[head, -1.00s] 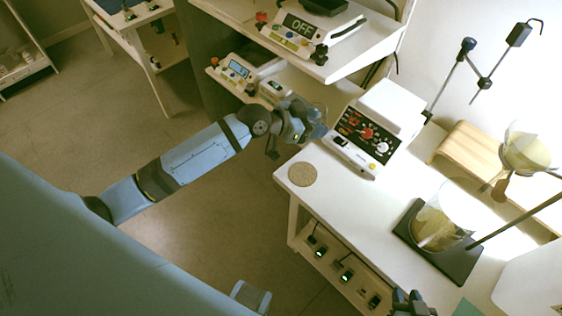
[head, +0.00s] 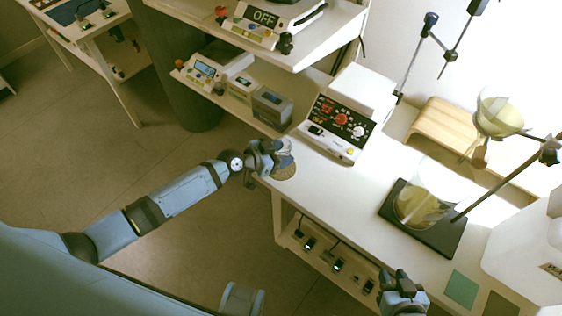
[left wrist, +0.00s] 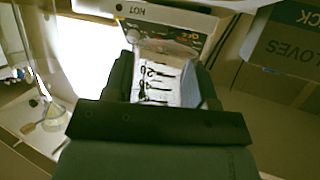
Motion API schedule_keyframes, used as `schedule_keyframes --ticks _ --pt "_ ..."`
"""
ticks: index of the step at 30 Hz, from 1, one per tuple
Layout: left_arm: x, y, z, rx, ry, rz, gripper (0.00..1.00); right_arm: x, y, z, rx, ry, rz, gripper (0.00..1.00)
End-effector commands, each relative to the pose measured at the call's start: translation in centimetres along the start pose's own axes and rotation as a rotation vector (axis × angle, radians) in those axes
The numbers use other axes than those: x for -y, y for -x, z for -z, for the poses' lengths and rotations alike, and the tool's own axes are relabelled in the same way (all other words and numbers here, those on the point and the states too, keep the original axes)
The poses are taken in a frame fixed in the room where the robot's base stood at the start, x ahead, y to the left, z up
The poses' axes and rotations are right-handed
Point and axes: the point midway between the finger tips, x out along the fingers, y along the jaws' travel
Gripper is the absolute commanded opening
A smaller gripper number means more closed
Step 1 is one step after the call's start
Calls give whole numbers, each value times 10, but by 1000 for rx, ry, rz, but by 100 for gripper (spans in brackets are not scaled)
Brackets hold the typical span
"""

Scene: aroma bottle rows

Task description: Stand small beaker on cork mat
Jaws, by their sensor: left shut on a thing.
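My left gripper (head: 274,156) is at the table's near left corner, at the cork mat (head: 286,173), and partly covers the mat. It is shut on the small beaker, a clear glass with dark marks (left wrist: 160,82) that shows between the fingers in the left wrist view. In the head view the beaker is small and mostly hidden by the gripper. I cannot tell whether its base touches the mat. My right gripper (head: 400,280) is low at the table's front edge, away from the mat; its finger gap is unclear.
A white hot plate with a dark control panel (head: 340,125) stands just behind the mat. A large glass beaker (head: 422,197) stands on a black base (head: 440,240) to the right, under a funnel (head: 500,112) on a stand. A grey box (head: 271,107) sits on the shelf at left.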

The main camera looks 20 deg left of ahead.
Motion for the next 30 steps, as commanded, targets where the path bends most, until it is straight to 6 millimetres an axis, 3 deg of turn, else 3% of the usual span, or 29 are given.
schedule_keyframes --ticks 6,20,21,23,30 --pt "0 -13 -32 1 3 0 28 1 -8 -10 11 -13 2 32" --pt "0 -16 -40 1 0 0 28 1 -12 -12 9 -20 3 32" --pt "0 -15 -38 2 0 0 61 1 -10 -10 10 -20 3 32" --pt "0 -15 -38 2 0 0 75 1 -10 -9 10 -21 3 32" --pt "0 -15 -37 1 1 0 77 1 -10 -8 8 -21 3 32"
